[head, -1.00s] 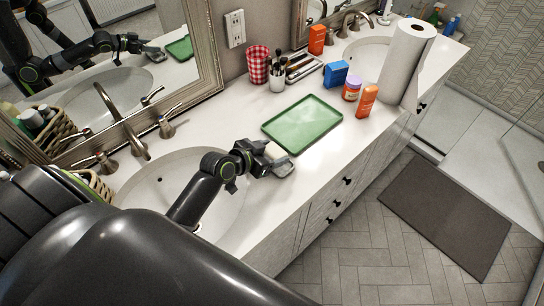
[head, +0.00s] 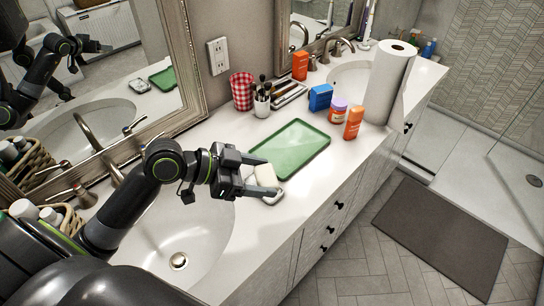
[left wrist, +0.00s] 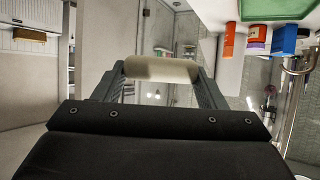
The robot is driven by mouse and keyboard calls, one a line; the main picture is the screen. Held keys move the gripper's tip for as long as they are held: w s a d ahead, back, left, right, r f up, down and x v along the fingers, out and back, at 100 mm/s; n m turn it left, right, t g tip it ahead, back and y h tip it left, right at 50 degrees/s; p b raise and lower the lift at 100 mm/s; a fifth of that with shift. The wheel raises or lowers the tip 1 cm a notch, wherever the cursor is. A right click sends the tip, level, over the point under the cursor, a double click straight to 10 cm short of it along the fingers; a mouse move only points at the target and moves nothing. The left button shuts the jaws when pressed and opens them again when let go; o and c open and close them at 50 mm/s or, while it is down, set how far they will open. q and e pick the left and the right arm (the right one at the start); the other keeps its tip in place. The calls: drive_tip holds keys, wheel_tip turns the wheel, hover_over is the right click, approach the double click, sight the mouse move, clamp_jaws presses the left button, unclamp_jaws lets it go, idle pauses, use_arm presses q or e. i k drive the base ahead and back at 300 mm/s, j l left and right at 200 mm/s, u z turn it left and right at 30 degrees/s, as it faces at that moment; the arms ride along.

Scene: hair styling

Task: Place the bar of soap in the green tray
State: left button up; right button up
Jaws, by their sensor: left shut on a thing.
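The bar of soap (head: 265,175) is cream coloured. My left gripper (head: 262,178) is shut on it, and it also shows between the fingertips in the left wrist view (left wrist: 160,69). A pale soap dish (head: 272,198) lies on the counter under the soap, partly hidden by the gripper. The green tray (head: 292,148) lies flat and empty on the counter, just behind and right of the soap; its edge shows at the top right in the left wrist view (left wrist: 278,8). My right gripper is not in view.
Behind the tray are a red checked cup (head: 242,91), a brush cup (head: 262,102) and a brush tray (head: 289,94). A blue box (head: 320,97), a jar (head: 337,111), an orange bottle (head: 354,122) and a paper towel roll (head: 388,85) stand to the right. A sink (head: 185,235) is at left.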

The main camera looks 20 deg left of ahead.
sight(291, 147)
drive_tip(key=i+l+u, duration=0.65)
drive_tip(key=l+u, duration=0.15)
drive_tip(key=i+l+u, duration=0.25)
drive_tip(key=l, duration=0.15)
drive_tip(key=l+u, duration=0.25)
drive_tip(key=i+l+u, duration=0.1)
drive_tip(key=l+u, duration=0.15)
drive_tip(key=l, duration=0.25)
drive_tip(key=l+u, duration=0.25)
drive_tip(key=l, duration=0.15)
